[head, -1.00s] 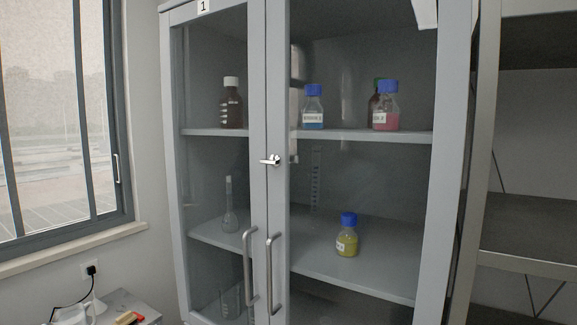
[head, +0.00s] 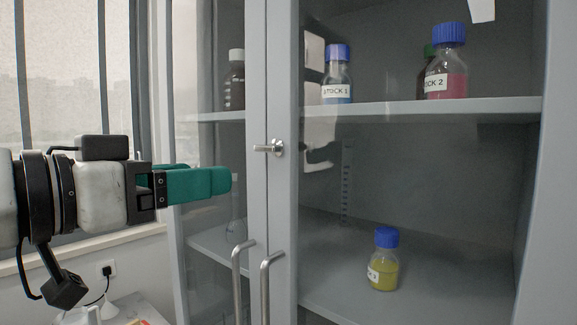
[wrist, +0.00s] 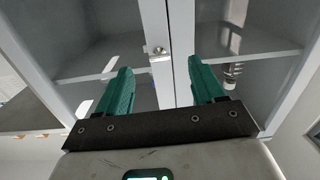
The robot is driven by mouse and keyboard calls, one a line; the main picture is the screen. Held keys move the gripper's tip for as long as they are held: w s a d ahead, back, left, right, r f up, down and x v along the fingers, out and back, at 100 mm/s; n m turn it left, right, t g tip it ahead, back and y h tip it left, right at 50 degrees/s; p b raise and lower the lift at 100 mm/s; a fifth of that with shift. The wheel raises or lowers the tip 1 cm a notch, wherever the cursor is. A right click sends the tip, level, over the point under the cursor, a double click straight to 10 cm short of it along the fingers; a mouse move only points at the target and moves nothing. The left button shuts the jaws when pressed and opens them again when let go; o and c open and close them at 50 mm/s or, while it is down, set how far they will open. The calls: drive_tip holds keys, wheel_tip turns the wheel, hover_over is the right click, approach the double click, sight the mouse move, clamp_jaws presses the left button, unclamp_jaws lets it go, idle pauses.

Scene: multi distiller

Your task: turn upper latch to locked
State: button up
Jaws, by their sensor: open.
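The upper latch (head: 269,148) is a small silver lever on a round mount, at the seam between the two glass cabinet doors. Its lever lies about horizontal, pointing left across the seam. It also shows in the wrist view (wrist: 160,54), ahead of and between my finger ends. My gripper (head: 228,181) has green fingers and stands in front of the left door, left of the latch and slightly lower in the head view. In the wrist view my gripper (wrist: 160,72) is open and empty, its fingers spread apart. No contact with the latch shows.
Two vertical bar handles (head: 238,285) (head: 266,287) stick out below the latch. Behind the glass, shelves hold a blue bottle (head: 338,75), a pink bottle (head: 446,65) and a yellow bottle (head: 384,262). A window (head: 70,75) and a low table are at the left.

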sight(263, 146)
drive_tip(key=shift+m+h, duration=0.3)
drive_tip(key=shift+m, duration=0.1)
drive_tip(key=w+d+r, duration=0.1)
drive_tip(key=w+d, duration=0.1)
drive_tip(key=w+d+r+p, duration=0.1)
drive_tip(key=w+d, duration=0.1)
drive_tip(key=w, duration=0.1)
drive_tip(key=w+d, duration=0.2)
drive_tip(key=shift+w+d+r+p, duration=0.2)
drive_tip(key=shift+w+r+p, duration=0.1)
drive_tip(key=shift+r+p, duration=0.1)
drive_tip(key=shift+c, duration=0.4)
drive_tip(key=c, duration=1)
